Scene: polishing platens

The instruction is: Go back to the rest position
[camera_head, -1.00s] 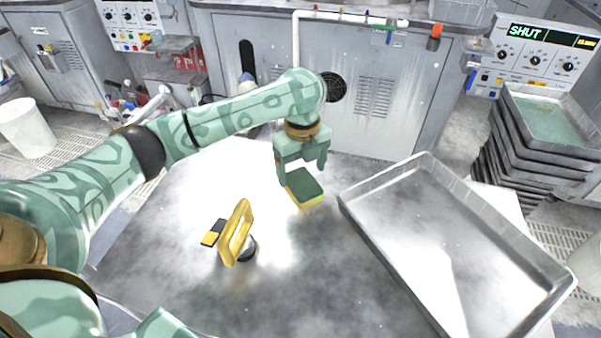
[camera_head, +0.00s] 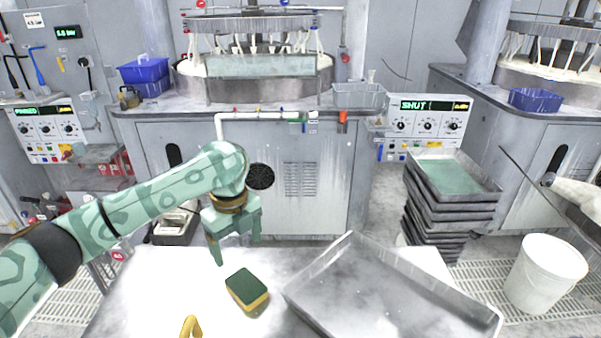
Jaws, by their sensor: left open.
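My left gripper (camera_head: 238,249) is open and empty, fingers pointing down, above the far edge of the table. It is just behind and above a sponge (camera_head: 247,287) with a dark green top and yellow underside, which lies on the table (camera_head: 150,290); they look apart. My left arm reaches in from the left. My right gripper is not in view.
A metal tray (camera_head: 365,301) lies on the table's right side. The top of a yellow handle (camera_head: 190,326) shows at the bottom edge. Behind are a polishing machine (camera_head: 310,180), stacked trays (camera_head: 450,195) and a white bucket (camera_head: 545,272).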

